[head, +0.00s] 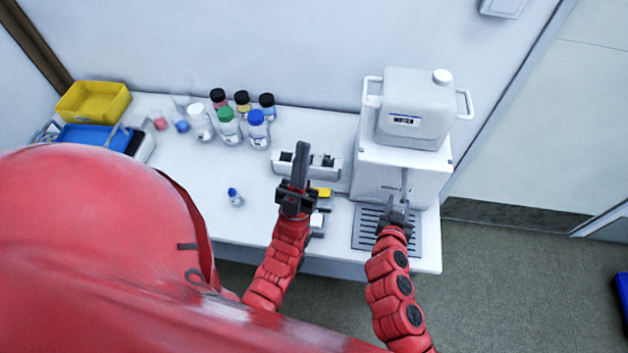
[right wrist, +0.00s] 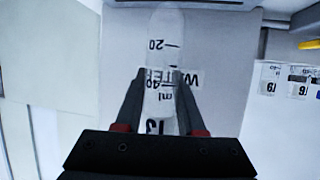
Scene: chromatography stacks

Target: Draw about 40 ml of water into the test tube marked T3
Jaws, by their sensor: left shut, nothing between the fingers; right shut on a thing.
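A clear test tube (right wrist: 165,95) with 20 and 40 ml marks fills the middle of the right wrist view. Its label, partly hidden by the gripper, looks like T3. My right gripper (right wrist: 160,88) is shut on this tube. In the head view the right gripper (head: 397,212) is over the drip tray (head: 362,238), in front of the white dispenser (head: 376,176). A white container (head: 412,92) labelled WATER stands on the dispenser. I cannot tell whether the tube holds water. My left gripper (head: 302,158) is shut and empty, near the tube rack (head: 284,158).
Several capped bottles (head: 229,128) stand at the back. A small blue-capped vial (head: 235,197) is on the table (head: 190,170). Yellow (head: 95,103) and blue (head: 88,137) bins are at far left. Other labelled tubes (right wrist: 268,78) show at right in the wrist view.

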